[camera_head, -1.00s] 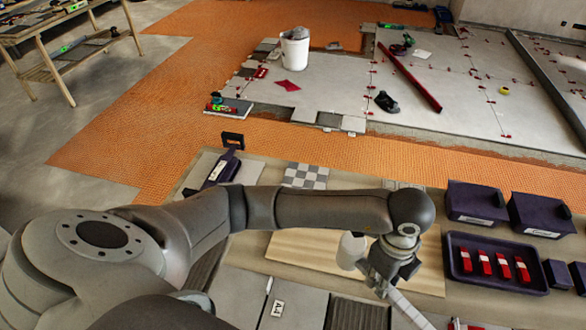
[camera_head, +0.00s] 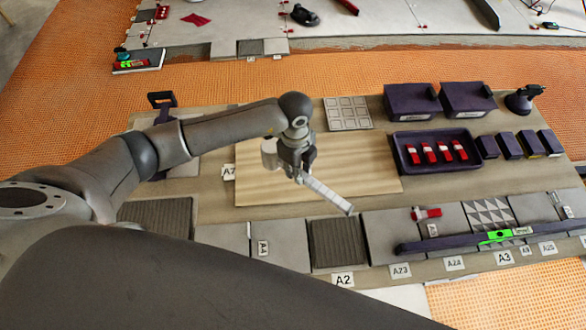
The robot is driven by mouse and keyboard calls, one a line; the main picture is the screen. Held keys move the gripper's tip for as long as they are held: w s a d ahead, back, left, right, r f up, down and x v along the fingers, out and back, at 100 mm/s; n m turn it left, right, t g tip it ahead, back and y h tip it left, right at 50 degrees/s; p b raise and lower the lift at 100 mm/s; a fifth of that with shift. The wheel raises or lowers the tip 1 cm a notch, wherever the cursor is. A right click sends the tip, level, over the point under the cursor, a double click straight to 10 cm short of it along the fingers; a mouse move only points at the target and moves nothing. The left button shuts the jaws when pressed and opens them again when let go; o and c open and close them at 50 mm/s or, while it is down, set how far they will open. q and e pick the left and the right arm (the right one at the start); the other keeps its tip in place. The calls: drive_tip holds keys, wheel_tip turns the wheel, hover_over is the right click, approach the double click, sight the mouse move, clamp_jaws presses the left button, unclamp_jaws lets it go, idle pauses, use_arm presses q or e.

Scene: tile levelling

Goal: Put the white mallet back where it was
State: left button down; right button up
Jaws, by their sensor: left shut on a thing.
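The mallet's white head (camera_head: 269,153) shows left of the gripper. Its light handle (camera_head: 328,194) sticks out to the lower right, toward the near row of tiles. The gripper hides the middle of the mallet. I cannot tell how high the mallet is above the board. My right gripper is not in view.
A dark tray with red pieces (camera_head: 400,165) and dark bins (camera_head: 412,104) stand right of the board. Labelled tiles (camera_head: 280,241) line the near edge. A long dark level with a green part (camera_head: 497,236) lies across tiles at right. The board's left part is clear.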

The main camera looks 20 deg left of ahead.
use_arm(q)
drive_tip(key=shift+w+a+f, duration=0.25)
drive_tip(key=shift+a+f, duration=0.1)
drive_tip(key=shift+f, duration=0.15)
drive_tip(key=shift+w+a+f, duration=0.25)
drive_tip(key=shift+a+f, duration=0.05)
drive_tip(key=shift+f, duration=0.2)
drive_tip(key=shift+a+f+p, duration=0.15)
drive_tip(key=shift+f+p, duration=0.15)
wheel_tip(320, 180, down, 3)
drive_tip(key=shift+w+r+p, duration=0.1)
drive_tip(key=shift+r+p, duration=0.1)
drive_tip(key=shift+p, duration=0.35)
drive_tip(key=shift+f, duration=0.1)
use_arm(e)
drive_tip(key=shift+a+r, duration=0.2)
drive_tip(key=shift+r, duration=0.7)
use_arm(q)
drive_tip(key=shift+f, duration=0.1)
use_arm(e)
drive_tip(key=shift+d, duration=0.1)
use_arm(q)
drive_tip(key=c, duration=1.3)
unclamp_jaws()
